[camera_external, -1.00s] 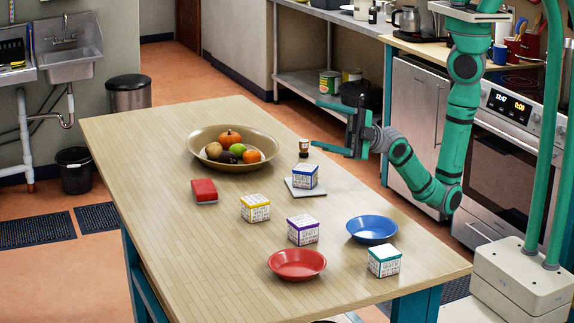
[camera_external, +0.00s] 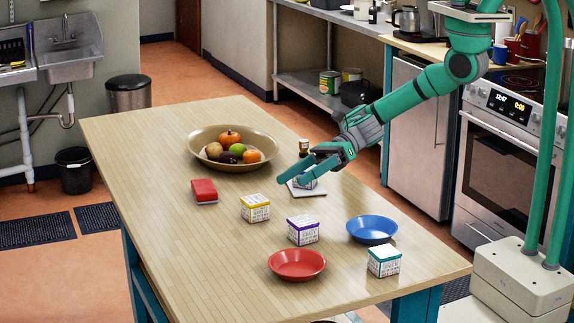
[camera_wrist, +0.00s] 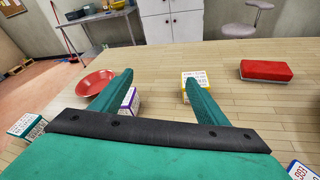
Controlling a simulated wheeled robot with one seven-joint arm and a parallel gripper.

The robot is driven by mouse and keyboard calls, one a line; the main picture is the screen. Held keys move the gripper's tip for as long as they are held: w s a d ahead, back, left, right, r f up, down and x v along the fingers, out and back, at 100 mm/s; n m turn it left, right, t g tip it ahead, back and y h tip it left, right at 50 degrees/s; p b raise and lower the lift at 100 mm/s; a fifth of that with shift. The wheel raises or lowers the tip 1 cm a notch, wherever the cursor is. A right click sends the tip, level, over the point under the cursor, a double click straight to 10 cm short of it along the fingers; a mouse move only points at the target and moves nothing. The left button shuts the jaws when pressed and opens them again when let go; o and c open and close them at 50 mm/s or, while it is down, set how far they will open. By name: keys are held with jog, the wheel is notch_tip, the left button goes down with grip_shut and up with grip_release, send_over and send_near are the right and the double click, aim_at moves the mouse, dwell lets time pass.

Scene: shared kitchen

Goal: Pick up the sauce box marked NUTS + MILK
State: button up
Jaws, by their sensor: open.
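Several white printed boxes with coloured tops stand on the wooden table; their labels are too small for me to read, so I cannot tell which says NUTS + MILK. They are a yellow-topped box (camera_external: 255,208), a purple-topped box (camera_external: 303,231), a teal-topped box (camera_external: 384,261) and a blue-topped box (camera_external: 308,184), mostly hidden by my gripper. My gripper (camera_external: 295,168) is open and empty above the blue-topped box. In the wrist view, the yellow-topped box (camera_wrist: 195,77) and purple-topped box (camera_wrist: 133,103) show beyond the fingers, partly covered; the blue-topped box (camera_wrist: 302,171) is at the lower right corner.
A fruit bowl (camera_external: 203,160), red block (camera_external: 204,191), red bowl (camera_external: 297,264) and blue bowl (camera_external: 372,229) also stand on the table. The table's left front is clear.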

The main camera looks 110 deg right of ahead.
jog(key=n+g+h, duration=0.1)
jog(key=n+h, duration=0.1)
send_near(245, 210)
jog(key=x, duration=0.7)
jog(key=c, duration=1.2)
